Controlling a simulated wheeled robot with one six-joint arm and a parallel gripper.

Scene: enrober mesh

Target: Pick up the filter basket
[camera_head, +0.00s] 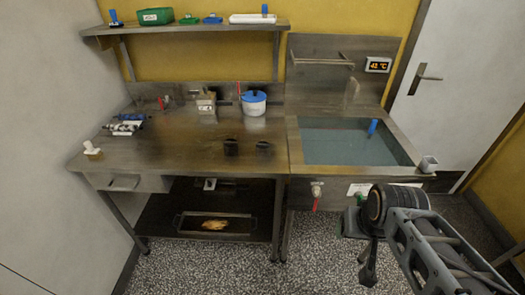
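I cannot tell for certain which thing is the filter basket. A small pale cup-like container (428,164) sits at the right front corner of the sink. A blue handle (372,127) sticks up from the liquid-filled sink (410,152); what is below it is hidden. My gripper (364,262) hangs in front of the sink at lower right, clear of all these things. Its fingers are too small and dark to show whether they are open.
The steel worktop (180,150) has free room in its middle. A blue-lidded pot (254,103) and a metal box (206,103) stand at its back. A shelf (190,27) hangs above. A tray (216,236) lies below.

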